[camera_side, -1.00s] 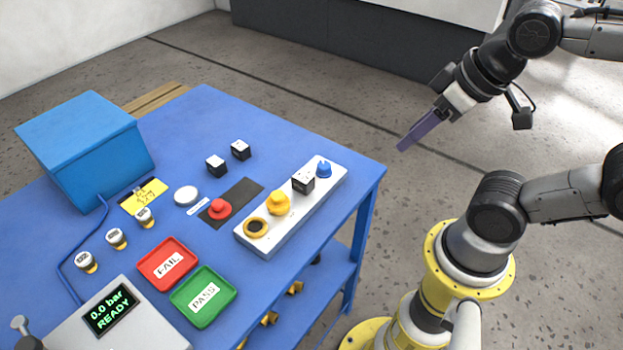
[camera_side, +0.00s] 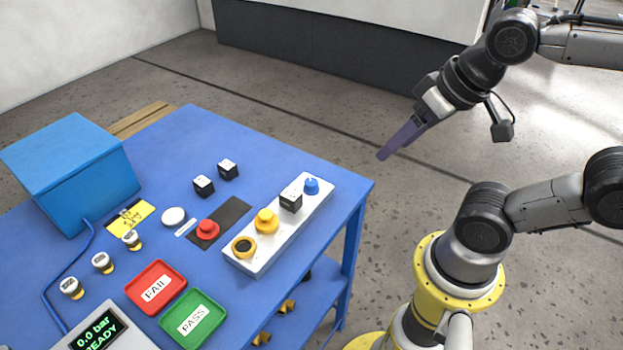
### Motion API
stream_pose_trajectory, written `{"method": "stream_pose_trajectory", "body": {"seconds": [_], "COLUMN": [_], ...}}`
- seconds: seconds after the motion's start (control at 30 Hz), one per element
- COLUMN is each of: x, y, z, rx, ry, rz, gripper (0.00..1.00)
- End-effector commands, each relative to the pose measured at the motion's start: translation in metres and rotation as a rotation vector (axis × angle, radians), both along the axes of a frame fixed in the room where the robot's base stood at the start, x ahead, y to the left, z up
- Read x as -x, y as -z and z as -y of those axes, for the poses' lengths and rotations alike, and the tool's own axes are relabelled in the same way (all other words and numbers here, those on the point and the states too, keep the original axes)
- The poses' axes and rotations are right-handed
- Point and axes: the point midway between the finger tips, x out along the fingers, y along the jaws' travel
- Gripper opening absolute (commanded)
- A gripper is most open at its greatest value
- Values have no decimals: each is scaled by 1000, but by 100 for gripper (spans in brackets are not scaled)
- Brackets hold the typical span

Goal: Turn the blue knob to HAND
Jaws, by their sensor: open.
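The blue knob (camera_side: 311,186) sits at the far right end of a white panel (camera_side: 265,256) on the blue table. Its pointer and any HAND label are too small to read. A black-and-white cube (camera_side: 291,200) stands on the panel beside the knob, on its near-left side. My gripper (camera_side: 384,155) is open and empty, with its purple fingers pointing down and left. In the picture it is up and to the right of the knob, apart from it, beyond the table's right edge. The gap between the fingers is hard to see from this side.
The panel also carries a yellow knob (camera_side: 266,221) and a yellow-ringed black socket (camera_side: 244,247). A red button (camera_side: 207,229), two small cubes (camera_side: 203,185), red FAIL (camera_side: 137,302) and green PASS (camera_side: 176,338) trays, and a blue box (camera_side: 70,165) occupy the table (camera_side: 290,148).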

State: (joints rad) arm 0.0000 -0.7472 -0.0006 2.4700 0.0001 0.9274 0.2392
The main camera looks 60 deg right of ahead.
Motion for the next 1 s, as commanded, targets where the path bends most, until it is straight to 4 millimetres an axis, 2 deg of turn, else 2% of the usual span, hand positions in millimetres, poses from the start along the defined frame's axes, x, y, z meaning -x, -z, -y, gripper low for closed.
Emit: {"method": "stream_pose_trajectory", "body": {"seconds": [0.17, 0.3, 0.43, 0.57, 0.73, 0.83, 1.0], "x": [-24, -55, -90, -127, -165, -178, -183], "y": [-19, -27, -26, -14, 13, 30, 49], "z": [1, 2, 3, 6, 9, 11, 12], "rx": [-124, -210, -266, -293, -279, -260, -238], "ry": [246, 457, 646, 810, 922, 933, 941], "rz": [-40, -107, -183, -262, -358, -403, -450], "gripper": [69, 69, 69, 69, 69, 69, 69]}}
